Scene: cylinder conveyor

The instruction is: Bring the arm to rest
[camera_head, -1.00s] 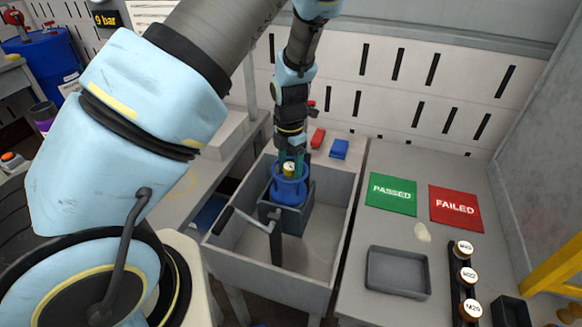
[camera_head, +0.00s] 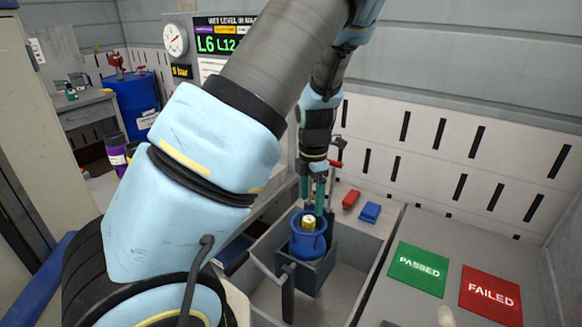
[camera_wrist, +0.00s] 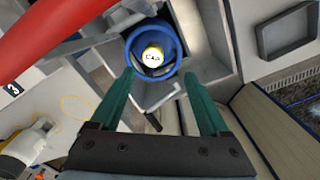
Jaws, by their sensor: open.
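My gripper (camera_head: 315,197) hangs nearly upright above the sink-like grey basin, its two green fingers spread apart with nothing between them. In the wrist view my gripper (camera_wrist: 158,88) is also open. A blue round holder (camera_head: 308,243) sits in a grey box inside the basin, just below the fingertips. A yellow cylinder with a white labelled top (camera_head: 309,222) stands in the holder. It also shows in the wrist view (camera_wrist: 153,58), beyond the fingertips and apart from them.
The grey basin (camera_head: 375,258) has a lever handle (camera_head: 287,290) at its front. A red block (camera_head: 351,199) and a blue block (camera_head: 370,212) lie behind it. The green PASSED mat (camera_head: 418,268) and red FAILED mat (camera_head: 491,295) lie on the right table. A blue drum (camera_head: 138,103) stands back left.

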